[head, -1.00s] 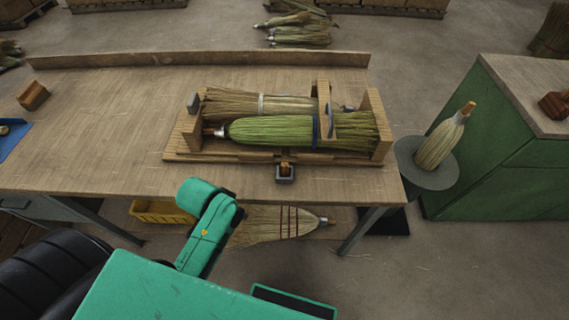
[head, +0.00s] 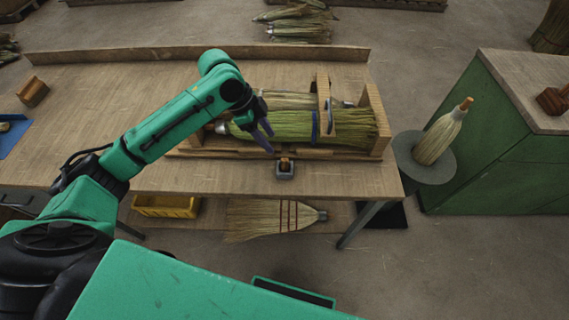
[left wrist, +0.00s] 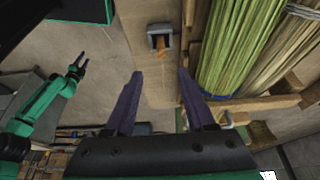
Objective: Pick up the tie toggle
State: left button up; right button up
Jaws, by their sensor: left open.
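The tie toggle (head: 285,162) is a small wooden piece in a dark grey square holder (head: 285,174) at the bench's front edge. In the left wrist view the toggle (left wrist: 161,53) shows in its holder (left wrist: 158,32), beyond the fingertips and roughly in line with the gap between them. My left gripper (head: 266,139) is open and empty, above the bench front, left of the holder and apart from it. Its purple fingers also show in the left wrist view (left wrist: 160,72). My right gripper (left wrist: 79,64) is small in the left wrist view, its fingers apart.
A wooden cradle (head: 375,100) behind the holder carries a green broom head (head: 290,125) and straw bundles. A back rail (head: 130,56) bounds the bench. A broom stands in a round grey base (head: 427,171) at the right.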

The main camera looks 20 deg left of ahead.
aim_at(283, 159)
pick_arm(q)
jog(key=p+x, duration=0.2)
jog(key=x, duration=0.9)
jog(key=shift+w+d+f+p, duration=0.1)
jog(key=shift+w+f+p, duration=0.1)
jog(key=shift+p, duration=0.1)
jog(key=shift+d+f, duration=0.1)
jog(key=shift+f, duration=0.25)
grip_shut()
